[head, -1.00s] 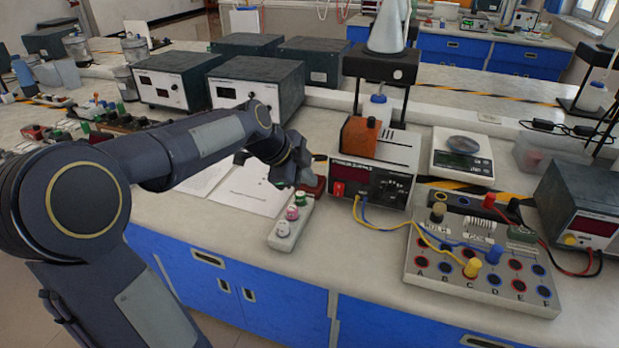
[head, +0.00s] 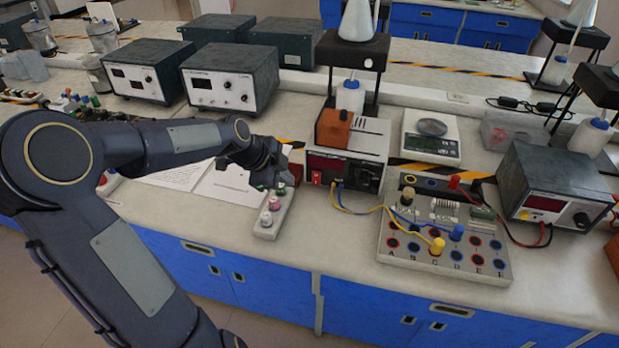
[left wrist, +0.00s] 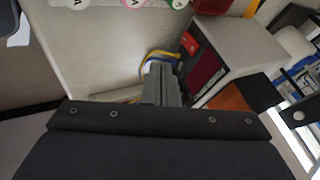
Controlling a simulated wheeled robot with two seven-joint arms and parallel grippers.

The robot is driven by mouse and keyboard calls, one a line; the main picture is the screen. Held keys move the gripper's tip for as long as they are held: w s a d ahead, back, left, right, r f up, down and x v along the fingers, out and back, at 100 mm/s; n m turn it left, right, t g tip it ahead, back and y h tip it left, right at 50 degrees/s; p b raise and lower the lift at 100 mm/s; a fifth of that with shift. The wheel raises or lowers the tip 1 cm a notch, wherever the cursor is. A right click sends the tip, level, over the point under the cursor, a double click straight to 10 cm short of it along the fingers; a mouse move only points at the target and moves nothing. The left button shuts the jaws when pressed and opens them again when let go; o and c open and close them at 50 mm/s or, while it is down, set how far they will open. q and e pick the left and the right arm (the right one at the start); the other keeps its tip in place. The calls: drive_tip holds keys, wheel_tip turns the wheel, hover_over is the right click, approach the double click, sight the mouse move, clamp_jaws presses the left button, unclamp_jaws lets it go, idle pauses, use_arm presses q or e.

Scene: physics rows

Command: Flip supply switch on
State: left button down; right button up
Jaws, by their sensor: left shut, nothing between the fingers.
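The power supply (head: 345,165) is a light box with a dark front panel, standing at the middle of the bench. Its red switch (head: 317,177) is at the left end of that panel; I cannot tell its position. The switch also shows as a red patch in the left wrist view (left wrist: 190,42). My left gripper (head: 284,180) is just left of the supply's front, apart from the switch as far as I can see. Its fingers show shut and empty in the left wrist view (left wrist: 162,85). My right gripper is not in view.
A white strip with round knobs (head: 264,230) lies just in front of my left gripper. An orange block (head: 334,127) sits on the supply. Blue and yellow leads run from its front to a terminal board (head: 400,258) at the right. A scale (head: 431,140) stands behind.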

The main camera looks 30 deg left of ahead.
sight(316, 178)
use_arm(q)
drive_tip(key=x, duration=0.9)
drive_tip(key=shift+w+d+f+b, duration=0.2)
drive_tip(key=shift+f+b, duration=0.1)
drive_tip(key=w, duration=0.2)
drive_tip(key=w+a+p, duration=0.1)
drive_tip(key=w, duration=0.1)
drive_tip(key=shift+f, duration=0.35)
drive_tip(key=shift+w+f+b, duration=0.1)
drive_tip(key=shift+f+b, duration=0.25)
drive_tip(key=shift+b, duration=0.5)
drive_tip(key=shift+w+a+t+b, duration=0.1)
drive_tip(key=shift+w+t+b, duration=0.05)
drive_tip(key=shift+t+b, duration=0.25)
drive_tip(key=shift+r+p, duration=0.25)
drive_tip(key=shift+p, duration=0.1)
